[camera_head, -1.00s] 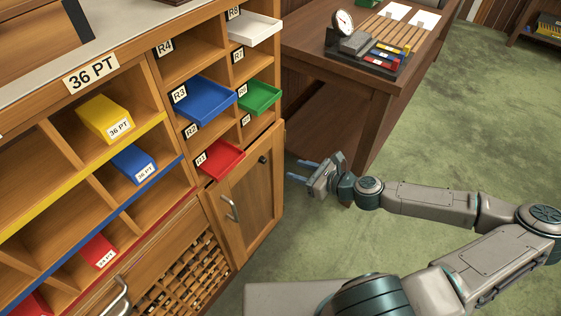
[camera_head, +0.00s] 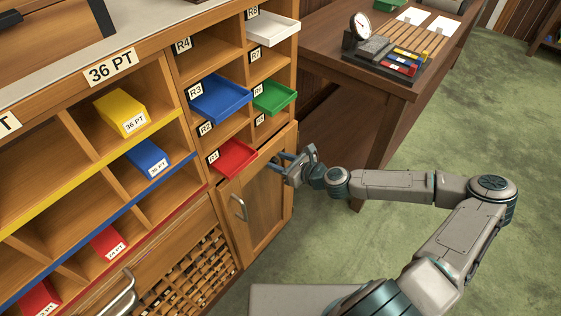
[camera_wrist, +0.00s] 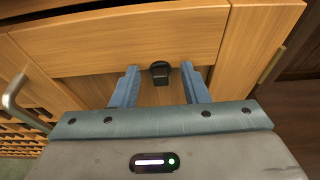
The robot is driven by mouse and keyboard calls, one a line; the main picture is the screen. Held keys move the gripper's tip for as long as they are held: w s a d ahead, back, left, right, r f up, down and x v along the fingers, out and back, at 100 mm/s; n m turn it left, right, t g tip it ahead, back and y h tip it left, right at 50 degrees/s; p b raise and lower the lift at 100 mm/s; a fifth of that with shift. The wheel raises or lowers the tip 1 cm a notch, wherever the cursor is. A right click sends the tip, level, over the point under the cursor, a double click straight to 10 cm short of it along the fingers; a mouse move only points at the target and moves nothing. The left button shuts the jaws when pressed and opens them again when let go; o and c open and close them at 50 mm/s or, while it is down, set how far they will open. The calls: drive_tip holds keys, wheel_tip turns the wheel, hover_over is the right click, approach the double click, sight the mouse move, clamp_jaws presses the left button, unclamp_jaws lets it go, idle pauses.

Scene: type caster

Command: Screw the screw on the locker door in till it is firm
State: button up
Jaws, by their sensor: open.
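The locker door (camera_head: 262,213) is a wooden door below the red tray, with a metal handle on its left. In the wrist view the screw (camera_wrist: 160,70) is a small black knob-like head near the top of the door. My gripper (camera_wrist: 160,80) is open, with its two blue-grey fingers pointing at the door and the screw between them in the picture. I cannot tell whether the fingers reach around it, but neither visibly touches it. In the head view my gripper (camera_head: 277,162) is at the door's upper right and hides the screw.
A red tray (camera_head: 235,157) juts out just above the door, left of my gripper. The door handle (camera_head: 239,208) sticks out at the left. A wooden desk (camera_head: 395,95) stands behind to the right. Green floor (camera_head: 400,240) lies open around my arm.

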clamp_jaws()
idle(1.8)
